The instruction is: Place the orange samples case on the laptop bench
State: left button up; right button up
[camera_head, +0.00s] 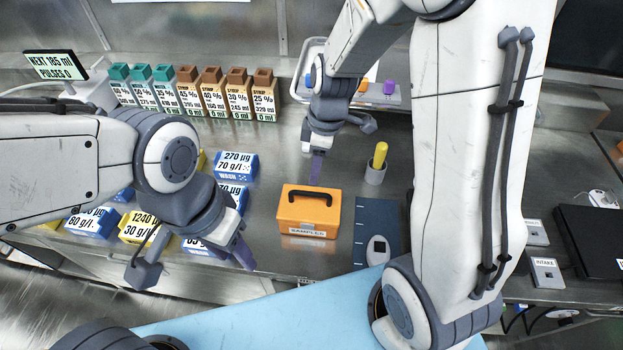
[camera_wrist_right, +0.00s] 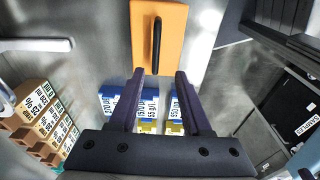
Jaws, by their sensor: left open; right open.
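The orange samples case (camera_head: 308,212), with a black handle on its lid and a label on its front, stands on the steel bench (camera_head: 265,185). In the right wrist view the case (camera_wrist_right: 172,50) lies just beyond my fingertips. My right gripper (camera_head: 317,172) is open and empty, above and behind the case; its fingers also show in the right wrist view (camera_wrist_right: 160,75). My left gripper (camera_head: 243,255) is open, left of the case near the front edge.
Blue and yellow labelled boxes (camera_head: 236,163) are left. My right arm hides part of the bench.

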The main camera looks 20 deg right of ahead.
jog(key=s+a+r+m, duration=0.3)
jog(key=s+a+r, duration=0.1)
jog(key=s, duration=0.6)
jog(key=s+a+r+m, duration=0.3)
jog(key=s+a+r, duration=0.1)
jog(key=s, duration=0.5)
jog(key=shift+s+a+r+g, duration=0.2)
jog(key=shift+s+a+g, duration=0.1)
jog(key=shift+s+a, duration=0.15)
